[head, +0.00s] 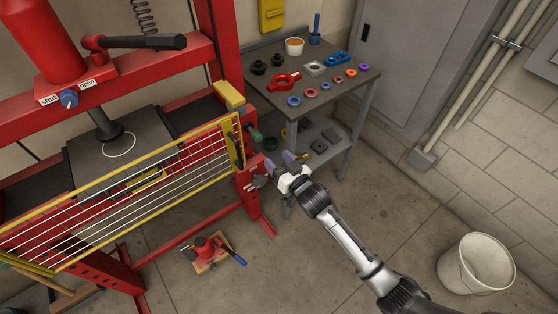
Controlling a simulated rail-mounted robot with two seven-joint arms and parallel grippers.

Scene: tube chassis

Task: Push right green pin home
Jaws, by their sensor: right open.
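A small green pin (254,135) shows at the right upright of the red press frame (203,130), just beyond the right end of the yellow-edged guard. How deep it sits in the frame cannot be told at this size. My right gripper (272,163) comes in from the lower right and is open. Its fingers point at the lower part of the right upright, below and to the right of the pin, apart from it. Nothing shows between the fingers. My left gripper is not in view.
The yellow guard (130,178) with white wires crosses the press front. A grey table (330,92) with rings and tools stands behind my right gripper. A red jack (205,248) and a white bucket (475,265) stand on the floor, with clear floor between.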

